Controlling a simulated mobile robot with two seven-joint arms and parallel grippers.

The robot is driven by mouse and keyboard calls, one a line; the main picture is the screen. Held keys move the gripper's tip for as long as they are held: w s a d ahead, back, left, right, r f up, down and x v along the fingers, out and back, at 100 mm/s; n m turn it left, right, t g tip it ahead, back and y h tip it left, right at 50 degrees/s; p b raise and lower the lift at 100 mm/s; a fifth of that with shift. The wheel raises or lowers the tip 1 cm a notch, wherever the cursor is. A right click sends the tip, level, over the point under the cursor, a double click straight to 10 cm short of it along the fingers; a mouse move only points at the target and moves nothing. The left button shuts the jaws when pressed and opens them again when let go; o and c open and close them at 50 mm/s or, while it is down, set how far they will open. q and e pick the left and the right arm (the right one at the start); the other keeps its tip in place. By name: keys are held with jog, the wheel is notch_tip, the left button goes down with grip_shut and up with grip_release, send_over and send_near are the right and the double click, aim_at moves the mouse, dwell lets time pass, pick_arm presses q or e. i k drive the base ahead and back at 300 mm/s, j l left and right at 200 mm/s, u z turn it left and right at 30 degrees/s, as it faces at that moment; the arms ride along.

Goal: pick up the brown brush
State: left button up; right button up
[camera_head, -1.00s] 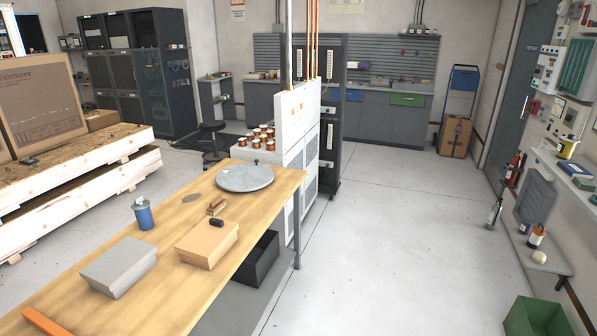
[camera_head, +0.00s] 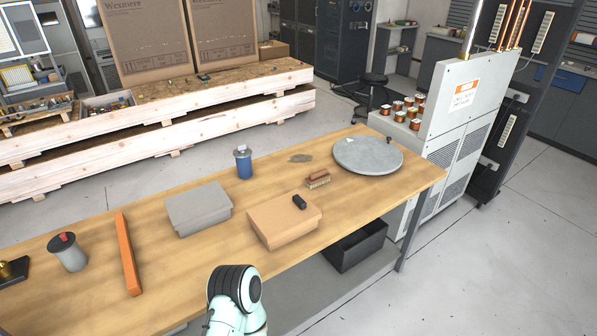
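The brown brush (camera_head: 317,179) lies on the wooden table (camera_head: 365,205), bristles toward the front. It sits just behind a tan box (camera_head: 285,222) and in front of a round grey disc (camera_head: 368,156). A part of my own arm, pale green with a black joint, shows at the bottom centre in front of the table edge. No gripper fingers are visible in the head view.
A small black item (camera_head: 299,202) lies on the tan box. A grey box (camera_head: 199,209), blue canister (camera_head: 243,162), orange bar (camera_head: 128,254) and grey pot (camera_head: 68,252) stand on the table. A black bin (camera_head: 356,247) is below. Floor at the right is clear.

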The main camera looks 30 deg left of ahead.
aim_at(320, 177)
jog(key=i+l+u, duration=0.75)
jog(key=k+l, duration=0.05)
jog(key=k, duration=0.05)
